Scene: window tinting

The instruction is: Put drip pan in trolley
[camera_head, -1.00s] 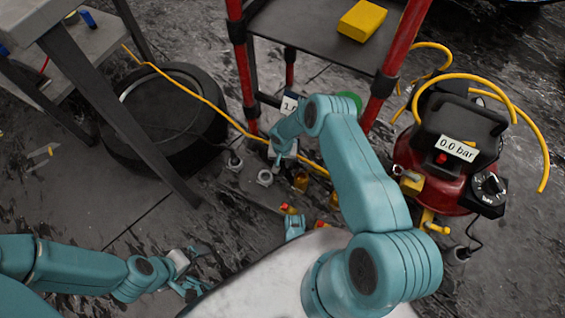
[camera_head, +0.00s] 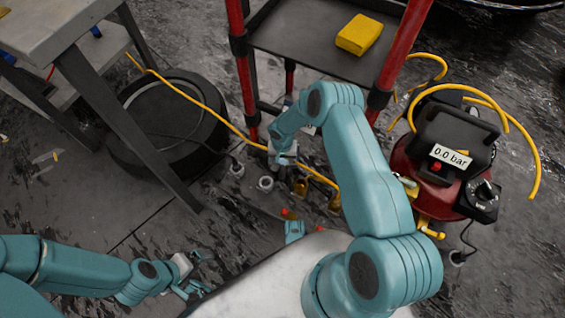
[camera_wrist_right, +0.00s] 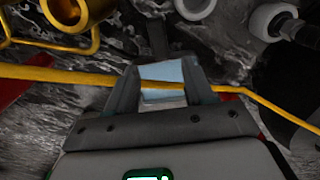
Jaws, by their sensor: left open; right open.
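A round, black, low object (camera_head: 190,150) lies on the floor at the left of the head view, partly behind a table leg. It may be the drip pan or a tyre; I cannot tell. The trolley (camera_head: 300,35), with red posts and dark shelves, stands at the top centre. My right gripper (camera_head: 284,160) hangs over the floor by the trolley's front left post. The right wrist view shows it open (camera_wrist_right: 160,72), with a pale blue patch between its fingers. My left gripper (camera_head: 188,284) is open and low, at the bottom of the head view, apart from the black object.
A yellow block (camera_head: 359,34) sits on the trolley's top shelf. A red compressor (camera_head: 415,165) with yellow hoses stands at the right. Small fittings lie nearby. A grey table (camera_head: 50,25) is at upper left.

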